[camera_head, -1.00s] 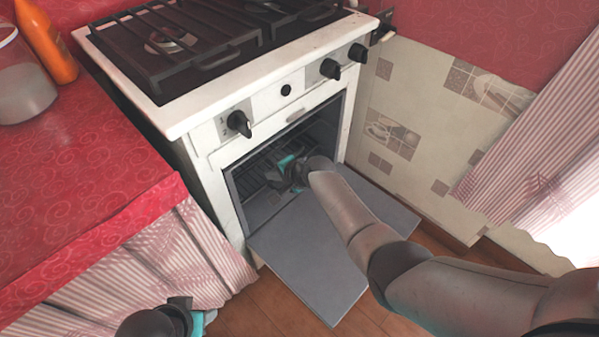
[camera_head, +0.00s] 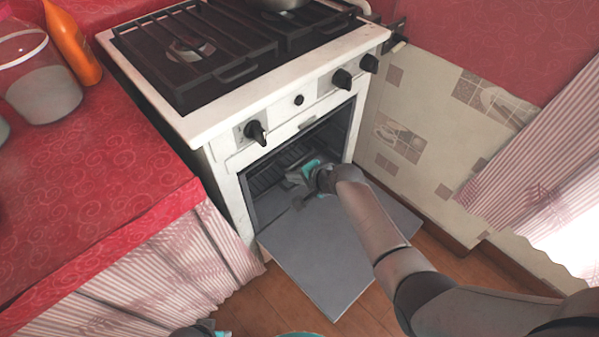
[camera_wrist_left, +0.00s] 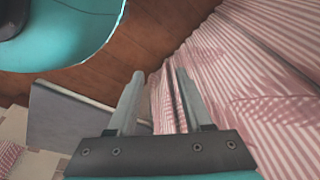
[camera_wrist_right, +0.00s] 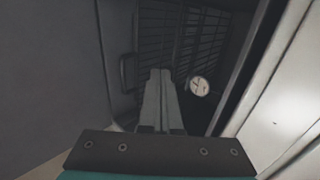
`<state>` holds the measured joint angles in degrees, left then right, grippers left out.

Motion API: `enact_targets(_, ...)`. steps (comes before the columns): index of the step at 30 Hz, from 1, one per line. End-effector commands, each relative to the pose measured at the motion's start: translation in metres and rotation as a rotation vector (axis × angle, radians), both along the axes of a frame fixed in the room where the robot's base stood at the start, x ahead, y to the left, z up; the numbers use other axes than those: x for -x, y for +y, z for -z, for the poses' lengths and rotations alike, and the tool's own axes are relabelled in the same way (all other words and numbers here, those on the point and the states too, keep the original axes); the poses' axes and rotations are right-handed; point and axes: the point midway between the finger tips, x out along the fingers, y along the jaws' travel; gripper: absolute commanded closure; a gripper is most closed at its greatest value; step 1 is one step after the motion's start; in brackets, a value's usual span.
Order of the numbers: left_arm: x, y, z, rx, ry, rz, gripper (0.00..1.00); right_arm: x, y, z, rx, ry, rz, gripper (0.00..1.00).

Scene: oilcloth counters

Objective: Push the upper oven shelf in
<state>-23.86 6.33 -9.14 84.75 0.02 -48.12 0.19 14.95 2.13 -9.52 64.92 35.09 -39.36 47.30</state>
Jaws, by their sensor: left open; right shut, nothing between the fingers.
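The oven (camera_head: 232,190) stands open, with its grey door (camera_head: 320,255) folded down. Dark wire shelving (camera_head: 262,180) shows inside the oven, and barred racks (camera_wrist_right: 165,35) fill the upper middle of the right wrist view. I cannot tell the upper shelf from the lower one. My right gripper (camera_head: 294,176) is at the oven opening above the door. Its fingers (camera_wrist_right: 160,78) are shut, empty, and point into the dark cavity. My left gripper (camera_wrist_left: 158,82) is open and empty, low beside the striped curtain; only a bit of it (camera_head: 208,330) shows in the head view.
The stove top with black grates (camera_head: 185,50) and knobs (camera_head: 256,132) is above the opening. A red counter (camera_head: 90,190) with an orange bottle (camera_head: 72,45) and a jar (camera_head: 42,90) is left. A tiled wall (camera_head: 420,140) is right. A pale round spot (camera_wrist_right: 199,86) shows inside the oven.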

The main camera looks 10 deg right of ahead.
Motion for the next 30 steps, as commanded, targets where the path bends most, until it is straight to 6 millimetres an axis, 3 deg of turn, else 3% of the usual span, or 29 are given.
enact_targets(9,0.016,0.014,0.022,-0.015,0.004,0.003,0.49,0.012,-0.008,-0.015,0.001,0.001,0.0,1.0)
enact_targets(20,0.025,0.021,0.032,-0.021,0.003,0.004,0.49,0.018,-0.012,-0.02,0.001,0.0,-0.001,1.0)
enact_targets(27,0.025,0.021,0.032,-0.021,0.004,0.004,0.49,0.02,-0.013,-0.018,0.007,0.003,-0.003,1.0)
enact_targets(30,0.027,0.022,0.032,-0.022,0.004,0.003,0.49,0.033,-0.021,-0.001,0.059,0.016,-0.018,1.0)
